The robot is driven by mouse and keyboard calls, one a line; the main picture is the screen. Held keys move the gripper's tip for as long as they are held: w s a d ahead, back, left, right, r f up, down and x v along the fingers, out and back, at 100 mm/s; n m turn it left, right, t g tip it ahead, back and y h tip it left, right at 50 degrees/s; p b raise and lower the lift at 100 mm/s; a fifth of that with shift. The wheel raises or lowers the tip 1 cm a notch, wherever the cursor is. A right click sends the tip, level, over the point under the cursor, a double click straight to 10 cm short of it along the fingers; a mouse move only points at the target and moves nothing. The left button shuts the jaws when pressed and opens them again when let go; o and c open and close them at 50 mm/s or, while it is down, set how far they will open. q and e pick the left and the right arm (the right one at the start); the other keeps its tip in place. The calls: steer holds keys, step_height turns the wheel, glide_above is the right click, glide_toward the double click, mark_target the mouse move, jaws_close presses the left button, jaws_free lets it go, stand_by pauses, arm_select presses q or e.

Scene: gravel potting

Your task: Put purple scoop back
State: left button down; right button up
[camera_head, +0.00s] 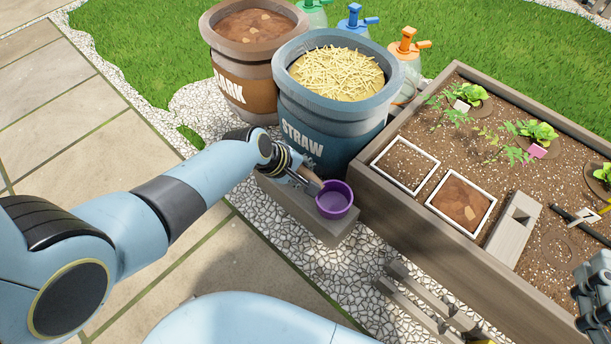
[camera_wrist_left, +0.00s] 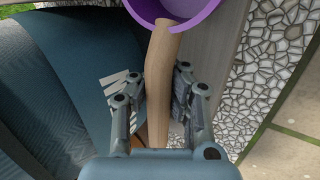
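The purple scoop (camera_head: 334,200) rests on a narrow wooden ledge (camera_head: 328,232) in front of the straw pot, its handle toward my left gripper. In the left wrist view, part of its purple bowl (camera_wrist_left: 176,12) shows at the top, with the wooden handle (camera_wrist_left: 160,85) running down between my fingers. My left gripper (camera_head: 309,184) is around the handle; in the left wrist view the fingers (camera_wrist_left: 160,92) stand on both sides of it with narrow gaps, so it looks open. My right gripper (camera_head: 592,290) is partly in view at the right edge; its fingers cannot be read.
The blue straw pot (camera_head: 325,115) stands right behind the ledge, with the brown bark pot (camera_head: 243,85) to its left. A raised planter (camera_head: 420,235) with seedlings and a wooden block (camera_head: 513,230) is on the right. Spray bottles (camera_head: 405,55) stand behind. Paving on the left is clear.

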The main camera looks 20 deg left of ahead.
arm_select(q)
steer(key=shift+f+b, duration=0.35)
steer(key=shift+f, duration=0.15)
arm_select(e)
step_height(320, 180, up, 6)
steer(key=w+t, duration=0.2)
steer(key=shift+w+a+n+t+y, duration=0.3)
steer(key=shift+w+t, duration=0.1)
steer(key=shift+r, duration=0.2)
arm_select(q)
steer(key=shift+f, duration=0.1)
steer(key=c, duration=1.5)
jaws_free()
arm_select(e)
steer(key=shift+w+r, duration=0.15)
steer(key=shift+r, duration=0.15)
arm_select(q)
steer(key=shift+o, duration=0.2)
